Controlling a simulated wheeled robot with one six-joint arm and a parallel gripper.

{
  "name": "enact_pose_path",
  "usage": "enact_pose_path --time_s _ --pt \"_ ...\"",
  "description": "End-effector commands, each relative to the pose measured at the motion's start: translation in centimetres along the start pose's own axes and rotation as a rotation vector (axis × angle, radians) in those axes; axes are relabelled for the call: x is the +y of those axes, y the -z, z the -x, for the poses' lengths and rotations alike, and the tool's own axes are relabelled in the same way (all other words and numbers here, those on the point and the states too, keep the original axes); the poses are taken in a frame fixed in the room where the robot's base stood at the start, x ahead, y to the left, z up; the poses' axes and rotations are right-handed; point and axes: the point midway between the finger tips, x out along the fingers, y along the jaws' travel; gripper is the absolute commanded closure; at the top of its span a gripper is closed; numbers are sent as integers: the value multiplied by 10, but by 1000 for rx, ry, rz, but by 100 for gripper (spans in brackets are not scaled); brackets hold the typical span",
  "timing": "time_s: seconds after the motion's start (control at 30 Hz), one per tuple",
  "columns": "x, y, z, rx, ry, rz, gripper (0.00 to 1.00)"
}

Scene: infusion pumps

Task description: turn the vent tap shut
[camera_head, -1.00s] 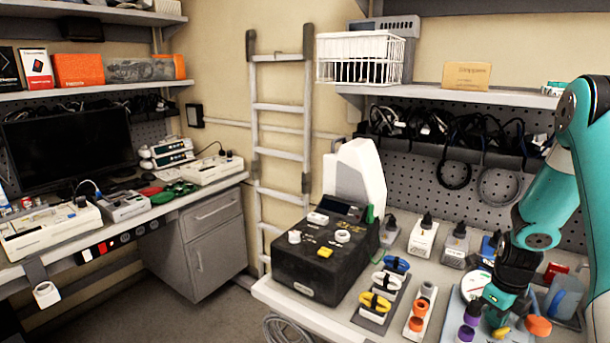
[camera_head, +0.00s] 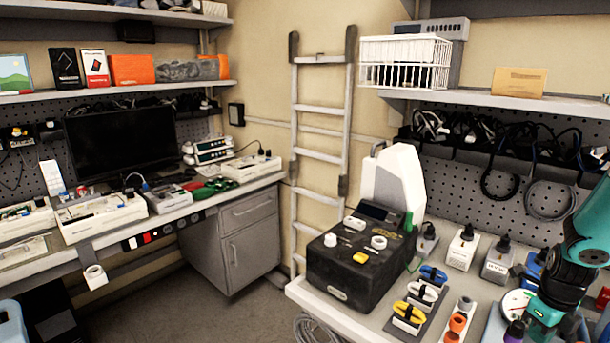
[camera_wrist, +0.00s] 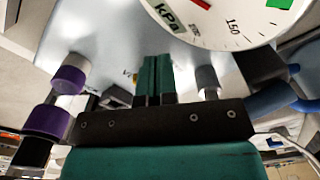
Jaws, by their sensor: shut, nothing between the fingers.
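My gripper (camera_wrist: 158,80) is shut and empty, its two teal fingers side by side in the middle of the wrist view. It is over a pale panel (camera_wrist: 105,35) with a round kPa gauge (camera_wrist: 225,20). A partly covered label starting with "V" is just left of the fingertips. A grey knob (camera_wrist: 207,82) stands right of the fingers, and purple knobs (camera_wrist: 70,75) stand to the left. I cannot tell which part is the vent tap; the fingers may hide it. In the head view the gauge (camera_head: 515,303) shows at the lower right beside my arm.
A black pump box (camera_head: 350,270) stands on the right bench, with yellow, white and blue clamps (camera_head: 420,295) beside it. A blue handle-like part (camera_wrist: 270,103) is right of my gripper. The left bench holds a monitor (camera_head: 120,145).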

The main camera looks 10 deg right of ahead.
Motion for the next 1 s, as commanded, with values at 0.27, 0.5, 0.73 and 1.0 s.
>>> enact_pose_path --time_s 0.27,0.5,0.73,1.0 --pt "0 0 42 -1 0 0 100" --pt "0 0 51 0 -1 0 100" --pt "2 -2 52 -4 -1 21 100" --pt "85 -54 113 -92 -12 650 100"
